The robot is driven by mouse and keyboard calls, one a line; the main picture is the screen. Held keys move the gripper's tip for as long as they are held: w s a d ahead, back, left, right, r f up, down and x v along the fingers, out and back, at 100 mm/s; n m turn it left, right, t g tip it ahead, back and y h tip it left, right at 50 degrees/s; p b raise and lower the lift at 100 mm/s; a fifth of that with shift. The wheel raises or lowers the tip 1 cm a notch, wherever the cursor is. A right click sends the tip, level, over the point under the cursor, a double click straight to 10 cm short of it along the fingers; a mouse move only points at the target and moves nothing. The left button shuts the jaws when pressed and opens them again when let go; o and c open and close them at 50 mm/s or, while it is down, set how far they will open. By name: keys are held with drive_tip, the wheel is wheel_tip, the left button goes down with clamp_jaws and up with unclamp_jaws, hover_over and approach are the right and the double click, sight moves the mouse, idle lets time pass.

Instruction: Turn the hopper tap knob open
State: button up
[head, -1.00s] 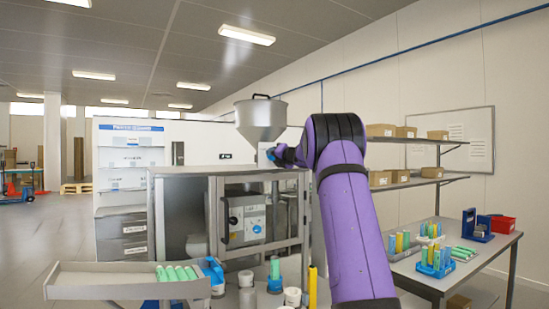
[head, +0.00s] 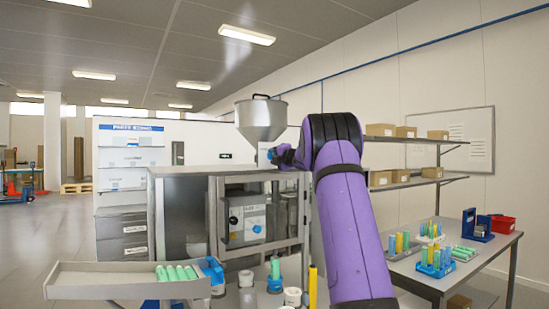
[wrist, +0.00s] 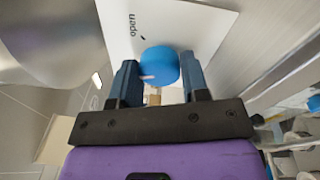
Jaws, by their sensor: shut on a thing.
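The grey cone-shaped hopper (head: 260,118) stands on top of the filling machine in the head view; its curved side also shows in the wrist view (wrist: 55,40). The round blue tap knob (wrist: 159,67) sits in front of a white plate (wrist: 190,22) marked "open" with a small dark mark. My gripper (wrist: 157,72) has one finger on each side of the knob and is shut on it. In the head view, my gripper (head: 274,155) is small beside the lower part of the hopper, and my purple arm reaches up to it. The knob is not clearly separable there.
The machine frame (head: 213,215) stands below the hopper. A sloped tray (head: 125,283) with green tubes is at front left. A table (head: 425,285) with tube racks and a red box (head: 502,224) is on the right. Shelves with cartons stand behind it.

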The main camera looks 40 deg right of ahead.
drive_tip(key=m, duration=0.7)
drive_tip(key=shift+f+h, duration=0.1)
drive_tip(key=shift+h, duration=0.2)
drive_tip(key=m+h, duration=0.1)
drive_tip(key=m, duration=0.5)
drive_tip(key=shift+m, duration=0.3)
drive_tip(key=shift+f, duration=0.1)
drive_tip(key=o, duration=0.9)
drive_tip(key=shift+a, duration=0.1)
drive_tip(key=shift+s, duration=0.3)
drive_tip(key=v, duration=1)
drive_tip(key=shift+s+a+f, duration=0.1)
drive_tip(key=shift+a, duration=0.05)
